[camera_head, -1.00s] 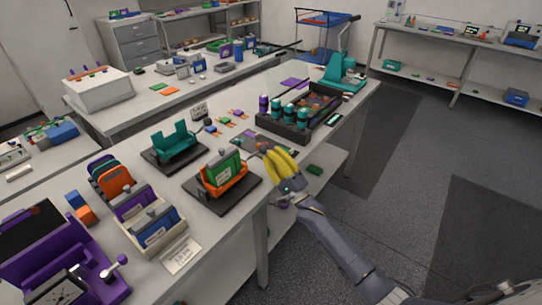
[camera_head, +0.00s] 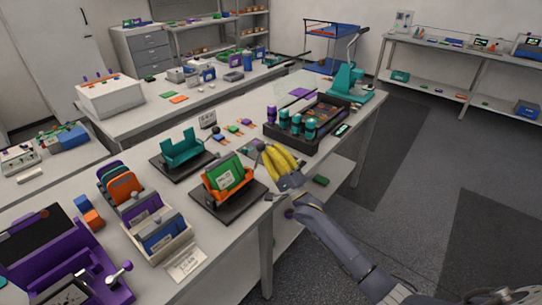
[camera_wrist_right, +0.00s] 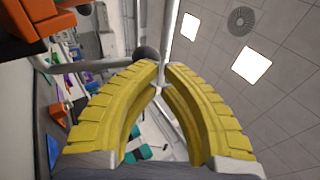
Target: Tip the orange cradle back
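The orange cradle (camera_head: 232,196) stands on a dark base plate (camera_head: 213,212) on the near bench and holds a green pack (camera_head: 219,170) with a white label. The cradle leans back, with the labelled face turned upward. My right gripper (camera_head: 264,150) has yellow fingers and is just right of the cradle. In the right wrist view, the fingertips (camera_wrist_right: 160,68) are close together with nothing visible between them. A grey rod with a dark ball knob (camera_wrist_right: 145,53) lies at the left fingertip; contact is unclear. The orange cradle fills the upper left corner there (camera_wrist_right: 30,22). My left gripper is out of view.
A teal cradle (camera_head: 183,150) stands behind on its own dark plate. A dark tray (camera_head: 290,142) with teal-topped cylinders is farther along the bench. A bin of packs (camera_head: 160,240) and a purple device (camera_head: 75,250) are at the left. Open floor lies right.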

